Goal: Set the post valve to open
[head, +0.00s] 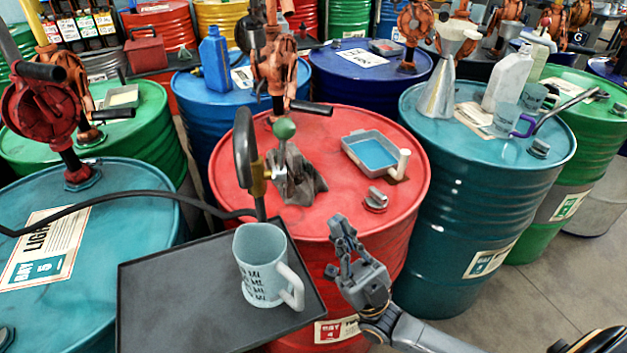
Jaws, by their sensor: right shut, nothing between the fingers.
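The post valve (258,178) has a brass-coloured body on a dark upright post behind a small black tray. A lever with a green ball knob (284,130) rises to its right; whether it stands at open or shut is not clear to me. A dark curved spout or handle (243,147) is above the valve. My right gripper (341,232) is shut and empty, in front of the red drum, right of and nearer than the valve, touching neither knob nor lever. My left gripper is out of the picture.
A pale blue mug (262,268) stands on the black tray (160,290), below the valve. A black hose (120,197) runs in from the left. The red drum (415,185) carries a crumpled grey cloth (293,180), a blue-filled tray (372,152) and a cap (375,200).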

